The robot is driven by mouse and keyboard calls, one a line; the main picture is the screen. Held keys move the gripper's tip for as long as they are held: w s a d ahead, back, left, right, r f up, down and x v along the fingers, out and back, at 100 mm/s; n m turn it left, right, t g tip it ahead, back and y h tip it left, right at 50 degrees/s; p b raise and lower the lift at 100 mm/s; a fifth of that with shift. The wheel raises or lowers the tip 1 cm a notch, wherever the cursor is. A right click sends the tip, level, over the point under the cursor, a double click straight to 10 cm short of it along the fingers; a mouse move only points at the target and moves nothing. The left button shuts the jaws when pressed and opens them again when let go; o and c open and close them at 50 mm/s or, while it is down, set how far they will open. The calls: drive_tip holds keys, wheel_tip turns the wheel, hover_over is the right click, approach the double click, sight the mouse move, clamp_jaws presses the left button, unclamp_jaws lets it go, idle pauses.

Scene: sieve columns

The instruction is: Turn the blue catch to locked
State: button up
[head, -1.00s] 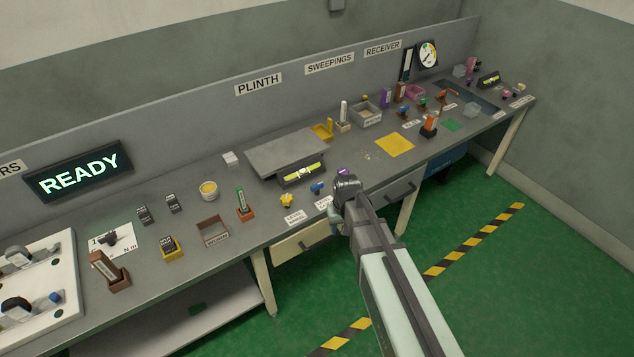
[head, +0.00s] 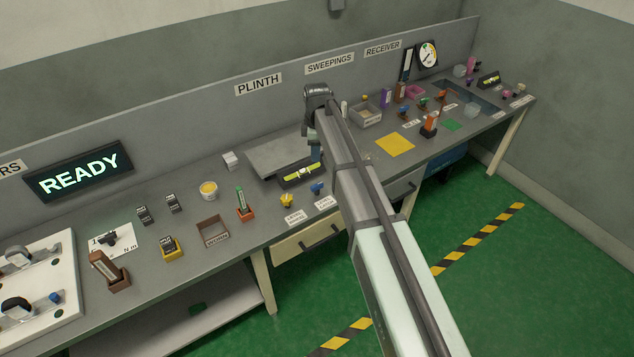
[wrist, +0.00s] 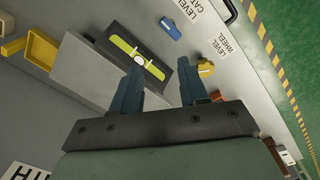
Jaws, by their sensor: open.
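The blue catch (head: 318,188) sits near the bench's front edge, just behind its label (head: 323,202). It also shows in the wrist view (wrist: 171,28), up and ahead of my fingers. Which way it is turned is too small to tell. The yellow level wheel (head: 287,200) is to its left in the head view, and shows in the wrist view (wrist: 205,68) beyond the right finger. My gripper (wrist: 160,68) is open and empty, above the grey plinth and near its level vial (wrist: 137,57). It is apart from the blue catch. In the head view my arm hides part of the plinth.
The grey plinth slab (head: 270,155) stands behind the catch, with the level vial (head: 300,173) at its front. A brown open box (head: 213,231) and an orange holder (head: 244,213) stand to the left. A yellow mat (head: 395,144) lies to the right.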

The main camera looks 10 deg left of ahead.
sight(317, 184)
drive_tip(key=f+n, duration=0.2)
drive_tip(key=f, duration=0.2)
drive_tip(key=f+n, duration=0.2)
drive_tip(key=f, duration=0.3)
drive_tip(key=s+f+n, duration=0.1)
drive_tip(key=f+n, duration=0.2)
drive_tip(key=f, duration=0.1)
drive_tip(key=shift+s+d+f+g, duration=0.1)
drive_tip(key=shift+d+f+g, duration=0.15)
drive_tip(key=shift+f+g, duration=0.15)
drive_tip(key=shift+c, duration=0.4)
clamp_jaws()
